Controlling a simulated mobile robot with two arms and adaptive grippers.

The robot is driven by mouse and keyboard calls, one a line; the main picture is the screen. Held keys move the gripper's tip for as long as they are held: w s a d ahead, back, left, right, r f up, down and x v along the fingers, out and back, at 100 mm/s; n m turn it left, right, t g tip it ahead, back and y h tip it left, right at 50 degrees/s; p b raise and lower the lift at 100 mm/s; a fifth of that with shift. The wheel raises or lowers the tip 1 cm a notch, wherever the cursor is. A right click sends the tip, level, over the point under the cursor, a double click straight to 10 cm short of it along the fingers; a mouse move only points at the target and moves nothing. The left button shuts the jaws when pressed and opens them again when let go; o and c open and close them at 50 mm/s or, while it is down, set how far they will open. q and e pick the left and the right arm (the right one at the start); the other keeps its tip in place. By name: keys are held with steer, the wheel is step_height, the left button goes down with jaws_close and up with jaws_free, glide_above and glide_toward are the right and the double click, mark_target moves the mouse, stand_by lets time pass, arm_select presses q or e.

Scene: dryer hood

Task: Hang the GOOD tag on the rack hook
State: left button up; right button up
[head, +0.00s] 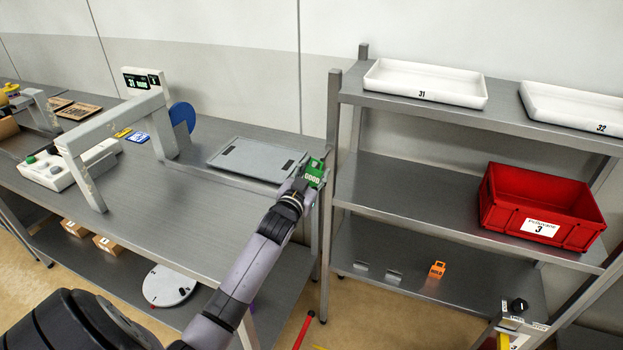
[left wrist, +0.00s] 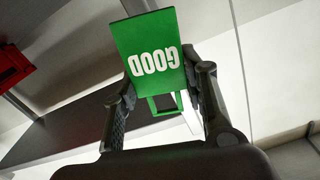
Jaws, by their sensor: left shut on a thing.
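The green GOOD tag (head: 315,171) is in my left gripper (head: 305,184), in front of the rack's left front post (head: 329,200) in the head view. In the left wrist view the tag (left wrist: 152,52) shows its lettering upside down. Its open frame-like handle (left wrist: 163,105) lies between the two fingers of my left gripper (left wrist: 165,105), which is shut on it. I cannot make out the rack hook in either view; the tag and gripper cover part of the post. My right gripper is not in view.
The rack holds white trays (head: 424,84) on top and a red crate (head: 515,235) on the middle shelf. An orange HOLD tag (head: 437,269) is on the lower shelf. The workbench (head: 150,215) stands left, with a grey flat tray (head: 236,160) near the rack.

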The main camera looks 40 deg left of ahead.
arm_select(q)
steer(key=shift+b+x, duration=0.85)
steer(key=shift+x, duration=0.45)
steer(key=shift+w+a+f+b, duration=0.2)
steer(key=shift+w+b, duration=0.3)
steer(key=shift+w, duration=0.2)
steer(key=shift+w+a+f+b, duration=0.2)
steer(key=shift+w+b, duration=0.25)
steer(key=shift+w, duration=0.3)
steer(key=shift+w+a+f+b, duration=0.2)
steer(key=shift+w+b, duration=0.3)
steer(key=shift+w, duration=0.2)
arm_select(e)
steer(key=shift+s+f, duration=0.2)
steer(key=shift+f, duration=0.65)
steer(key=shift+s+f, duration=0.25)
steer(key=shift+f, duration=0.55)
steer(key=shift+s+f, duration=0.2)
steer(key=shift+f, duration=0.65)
arm_select(q)
steer(key=o, duration=0.9)
steer(key=shift+s+d, duration=0.1)
steer(key=v, duration=1.1)
steer(key=shift+s, duration=0.45)
